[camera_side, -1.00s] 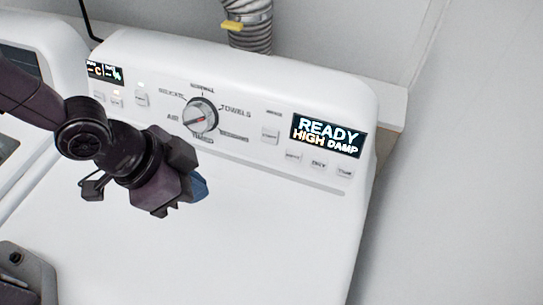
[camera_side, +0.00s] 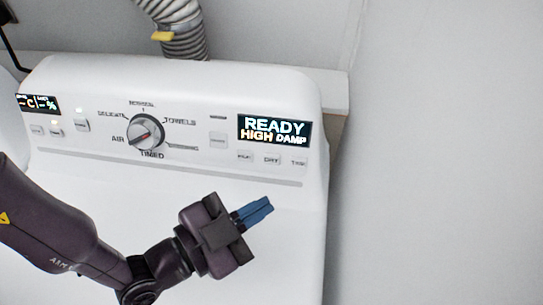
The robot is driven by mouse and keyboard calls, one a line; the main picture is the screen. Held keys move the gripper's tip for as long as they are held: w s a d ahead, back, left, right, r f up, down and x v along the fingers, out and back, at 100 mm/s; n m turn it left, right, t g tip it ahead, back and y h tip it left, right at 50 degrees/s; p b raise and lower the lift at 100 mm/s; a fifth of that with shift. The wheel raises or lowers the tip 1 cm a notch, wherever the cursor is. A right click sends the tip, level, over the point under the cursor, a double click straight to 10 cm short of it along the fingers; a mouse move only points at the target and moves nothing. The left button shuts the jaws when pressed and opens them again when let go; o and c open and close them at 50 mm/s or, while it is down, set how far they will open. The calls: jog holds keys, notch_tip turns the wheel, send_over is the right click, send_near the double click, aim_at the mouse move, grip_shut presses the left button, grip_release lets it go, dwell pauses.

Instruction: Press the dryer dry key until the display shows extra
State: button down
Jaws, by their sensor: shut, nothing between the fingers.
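The white dryer (camera_side: 130,205) fills the middle of the view, with its control panel along the back. Its display (camera_side: 274,131) reads READY, HIGH and DAMP. Below the display are three small keys; the middle one is labelled DRY, the dry key (camera_side: 272,160). My gripper (camera_side: 260,208) has blue fingertips that are shut and empty. They point up and to the right, over the white top in front of the panel, below the dry key in the picture and apart from it.
A round dial (camera_side: 147,132) with cycle names sits left of the display. More keys (camera_side: 56,125) and a small display (camera_side: 38,103) are at the panel's left end. A grey hose (camera_side: 184,30) rises behind. A pale wall is at the right.

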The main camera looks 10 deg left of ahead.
jog(key=shift+w+f, duration=0.5)
jog(key=shift+w, duration=0.9)
jog(key=shift+w+f, duration=0.55)
jog(key=shift+w, duration=0.8)
jog(key=shift+w+f, duration=0.5)
jog(key=shift+w, duration=0.9)
jog(key=shift+w, duration=0.1)
jog(key=shift+w+f, duration=0.15)
jog(key=shift+w, duration=0.15)
jog(key=shift+w+f, duration=0.1)
jog(key=shift+w, duration=0.3)
jog(key=shift+s, duration=0.15)
jog(key=shift+s+r, duration=0.25)
jog(key=shift+s, duration=0.4)
jog(key=shift+s+r, duration=0.3)
jog(key=shift+s, duration=0.5)
jog(key=shift+s+r, duration=0.3)
jog(key=shift+s, duration=0.5)
jog(key=shift+s+r, duration=0.3)
jog(key=shift+s, duration=0.5)
